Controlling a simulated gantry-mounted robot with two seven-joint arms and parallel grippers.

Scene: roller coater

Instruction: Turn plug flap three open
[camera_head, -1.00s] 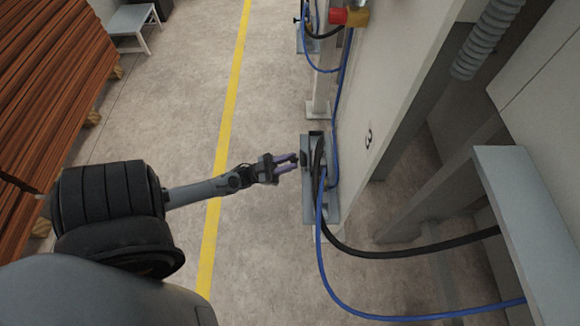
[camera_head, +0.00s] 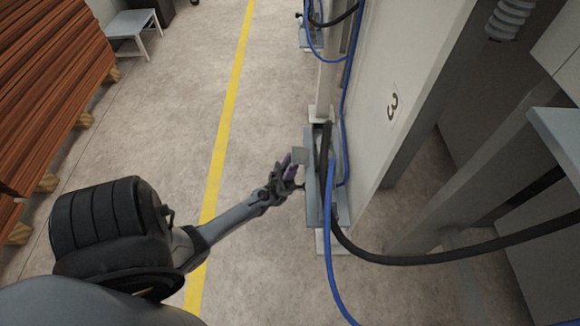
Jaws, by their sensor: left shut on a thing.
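The plug unit for number three is a grey metal plate (camera_head: 312,205) low beside the wall, next to the painted "3" (camera_head: 392,107). A small grey flap (camera_head: 299,155) sticks out from the unit's left side, toward my left gripper. My left gripper (camera_head: 291,168) comes in from the left and is shut at this flap, its purple-grey fingers touching it. The fingers partly hide the flap's lower edge. A black cable and a blue cable run over the unit. My right gripper is not in view.
The thick black cable (camera_head: 430,256) and the blue hose (camera_head: 331,262) hang to the right and front of the unit. Another plug unit (camera_head: 312,38) stands farther back. Stacked brown boards (camera_head: 50,75) lie at left. The floor around the yellow line (camera_head: 222,150) is clear.

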